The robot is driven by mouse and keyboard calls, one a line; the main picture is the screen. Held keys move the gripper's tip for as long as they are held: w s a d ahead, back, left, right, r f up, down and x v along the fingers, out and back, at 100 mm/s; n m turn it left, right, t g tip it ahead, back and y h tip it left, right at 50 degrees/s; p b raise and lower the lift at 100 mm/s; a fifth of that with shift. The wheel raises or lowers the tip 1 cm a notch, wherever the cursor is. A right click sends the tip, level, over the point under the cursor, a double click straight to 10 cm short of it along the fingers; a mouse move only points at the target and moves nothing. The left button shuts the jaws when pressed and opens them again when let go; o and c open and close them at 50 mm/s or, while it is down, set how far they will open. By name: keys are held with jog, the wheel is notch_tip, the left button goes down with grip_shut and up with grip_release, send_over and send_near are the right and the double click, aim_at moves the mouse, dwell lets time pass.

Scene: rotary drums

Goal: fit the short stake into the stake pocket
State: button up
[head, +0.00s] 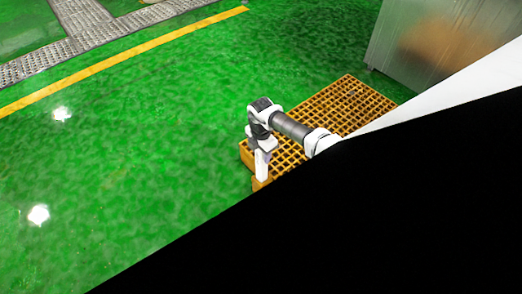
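My gripper (262,165) points down at the front left edge of an orange grated platform (352,98). It is small and seen from behind and above, so I cannot tell whether its fingers are open or shut, or whether they hold anything. I cannot make out the short stake or the stake pocket in the head view. A large black shape and a white part fill the lower right and hide much of the platform's near side.
Green glossy floor (130,165) lies open to the left of the platform. A yellow line (120,60) crosses it, with grey metal grating (95,30) beyond. A metal cabinet or machine (425,45) stands behind the platform at the upper right.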

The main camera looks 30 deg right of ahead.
jog(key=shift+o, duration=0.6)
jog(key=shift+r, duration=0.1)
notch_tip(320, 180, up, 14)
jog(key=p, duration=0.3)
jog(key=shift+f, duration=0.2)
